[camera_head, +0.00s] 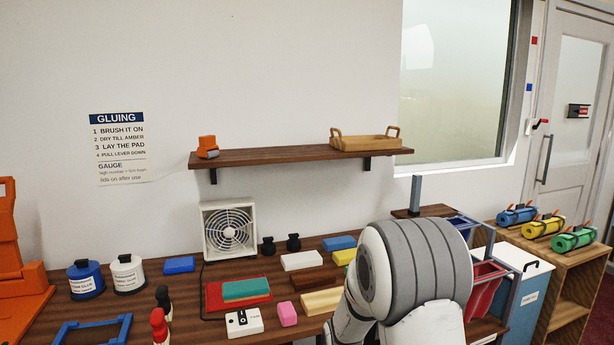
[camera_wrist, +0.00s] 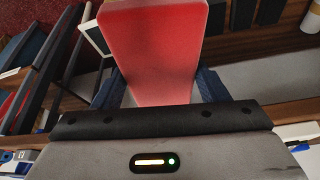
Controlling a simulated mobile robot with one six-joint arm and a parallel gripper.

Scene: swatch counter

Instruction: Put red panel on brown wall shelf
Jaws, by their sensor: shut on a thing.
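The brown wall shelf (camera_head: 270,156) is mounted on the white wall in the head view. An orange item with a grey part (camera_head: 207,147) stands at its left end and a wooden tray with handles (camera_head: 365,143) at its right end; the shelf between them is bare. In the wrist view my gripper (camera_wrist: 164,90) is shut on a red panel (camera_wrist: 160,42), with a dark blue finger at each side of it. The panel's far end runs out of the picture. In the head view my arm covers the gripper, so the held panel cannot be made out there.
A blue-framed rack with a red piece (camera_head: 485,288) is right of my arm. The wall above the shelf is clear.

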